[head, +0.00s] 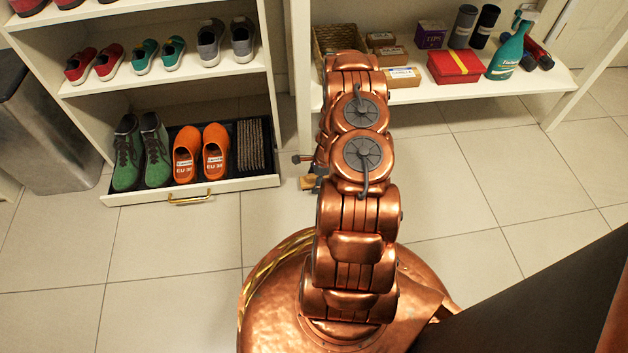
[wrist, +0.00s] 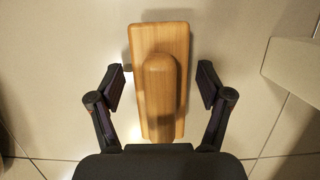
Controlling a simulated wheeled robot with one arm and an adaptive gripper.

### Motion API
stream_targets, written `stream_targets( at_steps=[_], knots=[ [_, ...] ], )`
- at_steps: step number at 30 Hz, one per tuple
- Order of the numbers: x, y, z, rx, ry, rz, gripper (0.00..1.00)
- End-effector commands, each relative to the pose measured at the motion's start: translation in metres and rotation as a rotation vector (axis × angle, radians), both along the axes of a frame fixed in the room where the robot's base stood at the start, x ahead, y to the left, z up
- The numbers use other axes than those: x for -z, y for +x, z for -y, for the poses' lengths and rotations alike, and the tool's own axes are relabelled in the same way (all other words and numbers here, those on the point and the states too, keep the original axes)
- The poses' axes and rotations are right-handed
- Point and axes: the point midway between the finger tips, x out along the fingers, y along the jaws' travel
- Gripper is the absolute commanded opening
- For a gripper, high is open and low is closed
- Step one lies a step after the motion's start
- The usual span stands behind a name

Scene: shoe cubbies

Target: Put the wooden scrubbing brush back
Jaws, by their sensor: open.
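The wooden scrubbing brush (wrist: 160,85) lies on the tiled floor in the wrist view, a pale wooden block with a rounded raised handle along its middle. My gripper (wrist: 161,88) is open, with one finger on each side of the brush and a visible gap on both sides. In the head view a small piece of the brush (head: 308,183) shows on the floor left of my arm, and my arm hides the rest. My gripper is mostly hidden there too. The bristles are out of sight.
A shoe cubby (head: 165,85) stands at left, its bottom drawer (head: 205,190) pulled out with green shoes, orange shoes and a ribbed dark item. A low shelf (head: 540,80) at right holds a wicker basket, boxes, a red box (head: 455,67) and a teal bottle (head: 508,52). The floor at right is clear.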

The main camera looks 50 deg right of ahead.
Motion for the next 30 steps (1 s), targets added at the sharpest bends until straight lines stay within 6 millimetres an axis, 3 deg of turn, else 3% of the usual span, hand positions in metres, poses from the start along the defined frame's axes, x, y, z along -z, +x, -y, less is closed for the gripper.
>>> stream_targets(
  at_steps=[5, 15, 25, 30],
  knots=[
    [-0.022, -0.003, 0.004, 0.0, -0.001, -0.001, 0.78],
    [-0.086, -0.013, 0.018, 0.001, -0.003, 0.0, 0.78],
    [-0.117, -0.018, 0.025, -0.001, -0.002, 0.0, 0.78],
    [-0.138, -0.008, 0.014, -0.069, -0.003, 0.012, 0.78]
  ],
)
